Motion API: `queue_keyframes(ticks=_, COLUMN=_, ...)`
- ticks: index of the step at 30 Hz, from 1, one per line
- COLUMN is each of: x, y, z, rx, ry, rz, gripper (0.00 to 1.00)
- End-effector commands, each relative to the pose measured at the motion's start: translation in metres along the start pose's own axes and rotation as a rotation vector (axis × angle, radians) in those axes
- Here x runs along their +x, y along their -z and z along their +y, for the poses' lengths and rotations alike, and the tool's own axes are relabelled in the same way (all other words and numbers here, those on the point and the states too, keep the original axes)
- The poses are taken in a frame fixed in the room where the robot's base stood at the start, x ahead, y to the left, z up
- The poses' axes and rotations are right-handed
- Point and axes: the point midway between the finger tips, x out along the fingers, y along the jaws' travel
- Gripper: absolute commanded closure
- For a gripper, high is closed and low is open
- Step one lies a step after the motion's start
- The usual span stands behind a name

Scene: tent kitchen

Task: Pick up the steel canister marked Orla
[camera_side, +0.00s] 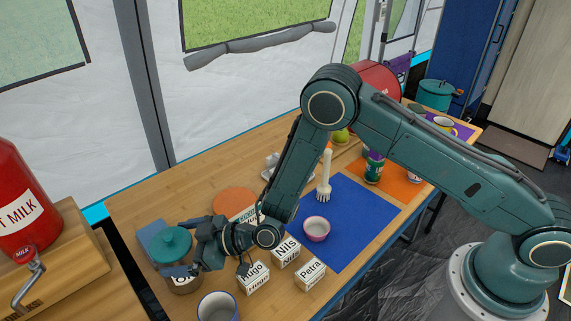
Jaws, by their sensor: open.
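The steel canister (184,286) stands at the near left end of the wooden table. It has a teal lid (170,242), and its label shows only the letters "Or"; the rest is hidden behind my gripper. My gripper (186,248) is open at the canister, with its fingers reaching left on either side of the upper part. One finger passes in front of the canister below the lid. I cannot tell whether the fingers touch it.
White blocks labelled Hugo (253,279), Nils (286,252) and Petra (311,275) stand right of my gripper. A mug (218,307) is close in front. A pink bowl (316,229) and a brush (325,178) are on the blue mat (352,215). A red milk container (18,200) stands left.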

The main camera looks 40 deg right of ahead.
Motion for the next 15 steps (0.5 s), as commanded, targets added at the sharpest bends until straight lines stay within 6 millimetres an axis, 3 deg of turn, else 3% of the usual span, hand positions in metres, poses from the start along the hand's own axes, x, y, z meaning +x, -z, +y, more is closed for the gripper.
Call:
queue_keyframes(ticks=6, x=0.019, y=0.000, z=-0.001, rx=0.000, ry=0.001, rz=0.000, gripper=0.00)
queue_keyframes(ticks=15, x=0.024, y=0.000, z=0.000, rx=0.001, ry=0.000, rz=-0.001, gripper=0.00)
